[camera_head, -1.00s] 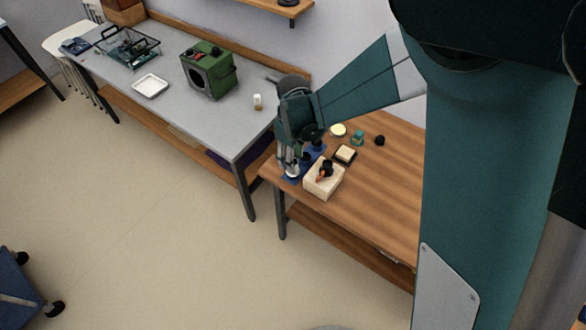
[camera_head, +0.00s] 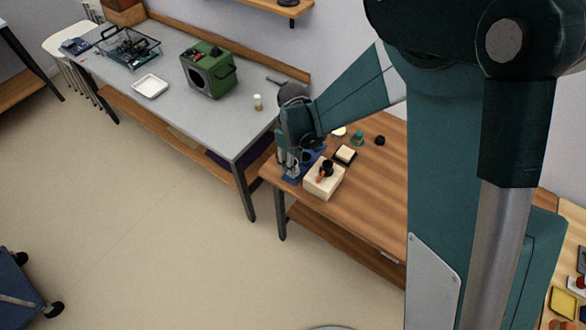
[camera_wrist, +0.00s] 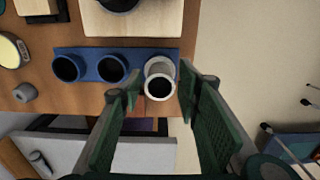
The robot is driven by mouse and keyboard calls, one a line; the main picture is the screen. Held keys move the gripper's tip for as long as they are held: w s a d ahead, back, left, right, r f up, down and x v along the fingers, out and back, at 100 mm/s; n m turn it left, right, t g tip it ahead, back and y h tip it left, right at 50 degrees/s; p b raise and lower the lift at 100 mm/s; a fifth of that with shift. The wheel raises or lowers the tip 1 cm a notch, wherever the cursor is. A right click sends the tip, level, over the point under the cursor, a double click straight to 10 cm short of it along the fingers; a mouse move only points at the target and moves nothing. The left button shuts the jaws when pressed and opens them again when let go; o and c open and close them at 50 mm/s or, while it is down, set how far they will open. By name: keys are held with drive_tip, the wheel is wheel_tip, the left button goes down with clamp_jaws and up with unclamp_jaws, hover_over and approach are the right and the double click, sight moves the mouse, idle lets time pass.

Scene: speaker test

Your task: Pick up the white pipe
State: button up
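The white pipe (camera_wrist: 159,70) stands at the right end of a blue holder (camera_wrist: 90,52) in the wrist view, its dark round opening facing the camera. To its left, the holder has two blue round sockets with dark insides. My gripper (camera_wrist: 160,84) is open, with one green finger on each side of the pipe; I cannot tell whether either touches it. In the head view my gripper (camera_head: 290,168) is low over the blue holder (camera_head: 313,157) at the wooden table's left edge, hiding much of the pipe.
A pale wooden block (camera_head: 323,183) with a dark and orange item on it stands close beside the holder. The wooden table (camera_head: 375,205) also bears several small objects behind. A grey table (camera_head: 215,117) with a green box (camera_head: 208,69) stands to the left.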

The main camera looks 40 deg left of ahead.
drive_tip(key=c, duration=0.7)
drive_tip(key=shift+o, duration=0.2)
drive_tip(key=shift+r, duration=0.15)
drive_tip(key=shift+r+p, duration=0.45)
drive_tip(key=shift+r, duration=4.4)
